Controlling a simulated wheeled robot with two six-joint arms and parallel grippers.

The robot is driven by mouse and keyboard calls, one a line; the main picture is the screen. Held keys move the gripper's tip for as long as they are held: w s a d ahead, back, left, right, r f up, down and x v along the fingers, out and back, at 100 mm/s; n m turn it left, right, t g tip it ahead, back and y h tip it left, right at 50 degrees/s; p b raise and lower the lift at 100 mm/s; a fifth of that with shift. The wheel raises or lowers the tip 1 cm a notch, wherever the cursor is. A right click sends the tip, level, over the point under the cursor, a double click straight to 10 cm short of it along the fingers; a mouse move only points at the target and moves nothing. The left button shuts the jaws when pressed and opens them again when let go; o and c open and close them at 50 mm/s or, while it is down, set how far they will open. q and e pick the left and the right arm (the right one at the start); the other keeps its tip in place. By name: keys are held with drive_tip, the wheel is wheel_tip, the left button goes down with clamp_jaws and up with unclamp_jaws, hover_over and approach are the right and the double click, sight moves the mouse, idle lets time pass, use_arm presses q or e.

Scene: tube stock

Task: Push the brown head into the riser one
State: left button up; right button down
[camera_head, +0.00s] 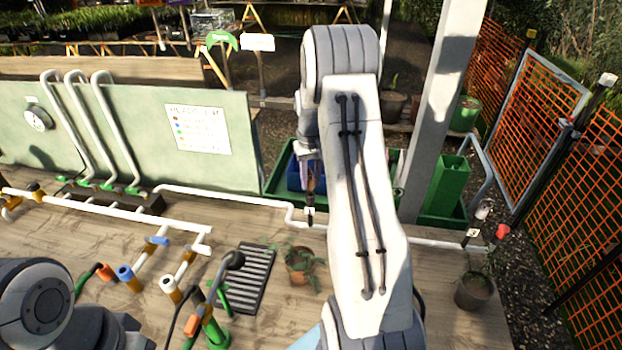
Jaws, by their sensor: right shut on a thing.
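My right arm rises through the middle of the view and hides much behind it. My right gripper (310,168) points down beside its upper end and is shut on a narrow brown piece, which looks like the brown head (311,183). The head is partly covered by the fingers. Just below it a dark upright with a small white tag, seemingly riser one (309,212), stands at the white pipe. I cannot tell whether head and riser touch. My left arm shows only at the bottom left; its gripper is not in view.
A red-topped piece (502,231) and another tagged riser (471,237) stand right of my arm. A potted plant (299,265), a black grate (246,279) and several capped pipe stubs are in front. A green panel (240,150) and a post (440,110) stand behind.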

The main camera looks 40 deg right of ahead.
drive_tip(key=shift+f+b, duration=0.65)
drive_tip(key=shift+f, duration=0.85)
idle(1.2)
drive_tip(key=c, duration=0.5)
unclamp_jaws()
